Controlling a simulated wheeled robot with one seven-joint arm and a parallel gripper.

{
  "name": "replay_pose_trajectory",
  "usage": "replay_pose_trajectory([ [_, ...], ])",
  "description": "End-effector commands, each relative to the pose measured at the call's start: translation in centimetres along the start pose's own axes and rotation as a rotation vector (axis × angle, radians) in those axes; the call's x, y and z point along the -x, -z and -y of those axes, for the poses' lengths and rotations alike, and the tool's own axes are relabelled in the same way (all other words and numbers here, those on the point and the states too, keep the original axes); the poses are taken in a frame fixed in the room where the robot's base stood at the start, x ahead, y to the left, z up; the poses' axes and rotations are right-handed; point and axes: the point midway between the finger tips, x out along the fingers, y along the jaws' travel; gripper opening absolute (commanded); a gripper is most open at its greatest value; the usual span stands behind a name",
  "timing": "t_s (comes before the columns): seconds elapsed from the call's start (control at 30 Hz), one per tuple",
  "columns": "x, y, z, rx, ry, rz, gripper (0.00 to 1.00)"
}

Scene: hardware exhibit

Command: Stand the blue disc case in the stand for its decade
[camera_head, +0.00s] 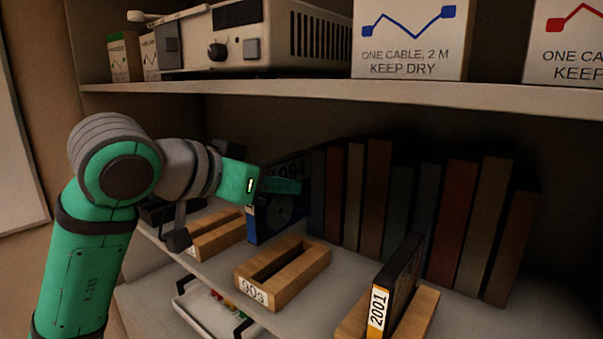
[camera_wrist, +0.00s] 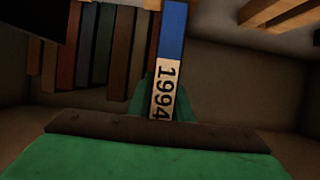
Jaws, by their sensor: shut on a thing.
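The blue disc case (camera_head: 262,220) is held upright in my gripper (camera_head: 282,186). Its cover shows a disc picture and a partly covered number. In the wrist view the case's spine (camera_wrist: 172,40) is blue, with a pale label reading 1994. The jaws are shut on it. A wooden stand labelled 90s (camera_head: 311,258) has an empty slot and lies in front and to the right of the case. Another wooden stand (camera_head: 218,240) is to the left, its label mostly hidden. A third stand (camera_head: 422,308) at the right holds a dark case labelled 2001 (camera_head: 395,285).
A row of books (camera_head: 440,215) stands behind the stands. An upper shelf (camera_head: 300,90) above bears a device (camera_head: 245,40) and cable boxes (camera_head: 410,40). A white tray (camera_head: 200,318) with small coloured items is below the shelf's front edge. Dark objects lie behind my arm.

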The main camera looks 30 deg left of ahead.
Motion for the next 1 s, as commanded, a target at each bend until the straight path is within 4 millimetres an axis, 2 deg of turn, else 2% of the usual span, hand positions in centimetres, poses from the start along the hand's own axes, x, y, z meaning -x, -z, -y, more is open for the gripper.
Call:
replay_pose_trajectory([
  [0.27,-0.4,-0.8,-0.1,0.000,-0.002,0.000,0.00],
  [0.7,-1.9,-4.4,-0.1,-0.001,-0.001,0.000,0.00],
  [1.0,-2.1,-5.2,0.0,0.000,0.000,-0.001,0.00],
])
